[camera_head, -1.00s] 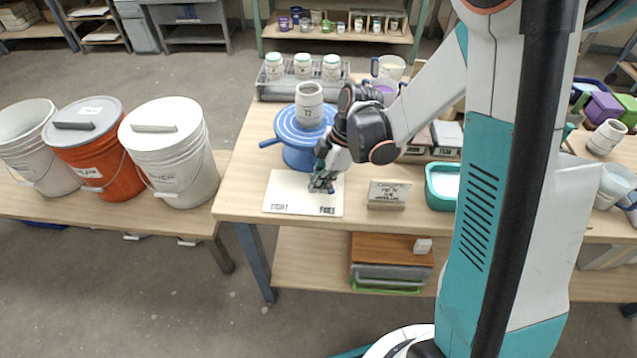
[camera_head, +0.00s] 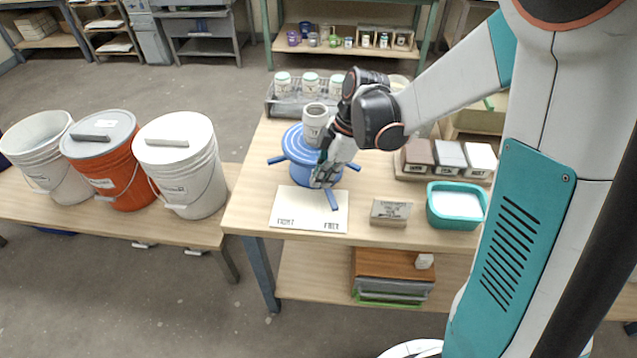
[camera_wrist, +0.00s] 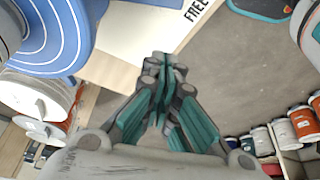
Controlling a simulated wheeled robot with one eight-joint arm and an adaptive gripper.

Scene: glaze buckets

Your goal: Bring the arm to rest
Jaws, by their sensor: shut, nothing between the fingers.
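My gripper (camera_head: 324,179) is shut and empty. It is beside the front right of the blue round wheel (camera_head: 300,143), above one of its spokes; I cannot tell whether they touch. In the wrist view my gripper's teal-padded fingers (camera_wrist: 163,75) are together, with the blue wheel (camera_wrist: 40,35) at upper left. A grey-white cup (camera_head: 314,118) stands upright on the wheel. My arm reaches in from the right, still extended over the table.
A white printed board (camera_head: 290,208) lies in front of the wheel. A small sign block (camera_head: 390,212) and teal tub (camera_head: 437,215) stand to the right. A rack of jars (camera_head: 285,104) is behind. The floor in front is clear.

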